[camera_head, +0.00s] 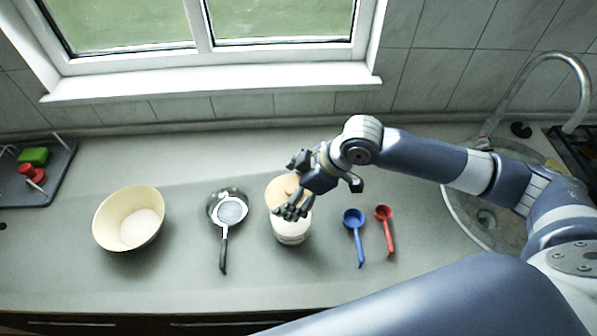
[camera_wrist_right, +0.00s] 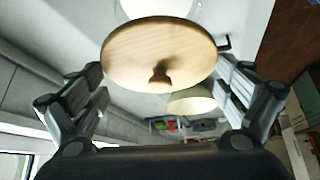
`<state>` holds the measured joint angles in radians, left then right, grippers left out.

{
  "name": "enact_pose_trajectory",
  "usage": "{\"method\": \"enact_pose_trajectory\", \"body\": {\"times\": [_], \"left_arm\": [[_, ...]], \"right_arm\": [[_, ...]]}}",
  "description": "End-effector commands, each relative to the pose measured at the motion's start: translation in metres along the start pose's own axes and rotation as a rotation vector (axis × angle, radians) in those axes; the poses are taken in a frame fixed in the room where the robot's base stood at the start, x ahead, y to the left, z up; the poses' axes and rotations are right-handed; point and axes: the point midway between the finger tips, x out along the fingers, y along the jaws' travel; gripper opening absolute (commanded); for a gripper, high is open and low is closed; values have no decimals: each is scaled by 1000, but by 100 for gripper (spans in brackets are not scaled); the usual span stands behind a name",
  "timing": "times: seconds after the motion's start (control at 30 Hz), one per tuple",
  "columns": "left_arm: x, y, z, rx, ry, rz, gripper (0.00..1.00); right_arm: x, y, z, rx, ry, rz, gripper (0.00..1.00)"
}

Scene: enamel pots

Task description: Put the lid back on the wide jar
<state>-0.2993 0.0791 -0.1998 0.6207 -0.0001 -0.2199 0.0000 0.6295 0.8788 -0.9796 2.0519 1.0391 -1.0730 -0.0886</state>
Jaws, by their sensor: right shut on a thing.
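The lid (camera_wrist_right: 150,45) is a round wooden disc with a small knob, seen close up in the right wrist view. My right gripper (camera_head: 296,187) is shut on it, with fingers at both sides of its rim. In the head view the lid (camera_head: 279,190) is partly hidden by the fingers. The wide jar (camera_head: 291,234) is white and stands upright on the counter under my right gripper. The lid overlaps its upper part in the head view. Whether lid and jar touch is hard to tell. My left gripper is not in view.
A blue spoon (camera_head: 354,220) and a red spoon (camera_head: 384,214) lie right of the jar. The sink (camera_head: 462,205) is further right; a dark tray (camera_head: 58,178) is far left.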

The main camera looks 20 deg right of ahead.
Motion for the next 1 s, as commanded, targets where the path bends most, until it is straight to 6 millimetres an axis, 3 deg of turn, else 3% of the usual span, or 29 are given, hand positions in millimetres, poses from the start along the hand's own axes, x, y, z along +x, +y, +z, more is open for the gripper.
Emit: {"method": "enact_pose_trajectory", "body": {"times": [0.27,0.67,1.0], "left_arm": [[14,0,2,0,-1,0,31],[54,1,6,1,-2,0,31],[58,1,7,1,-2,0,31]], "right_arm": [[11,-2,7,-3,1,-3,71],[39,-2,25,-4,1,-2,71],[54,-1,34,-2,1,-2,71]]}}
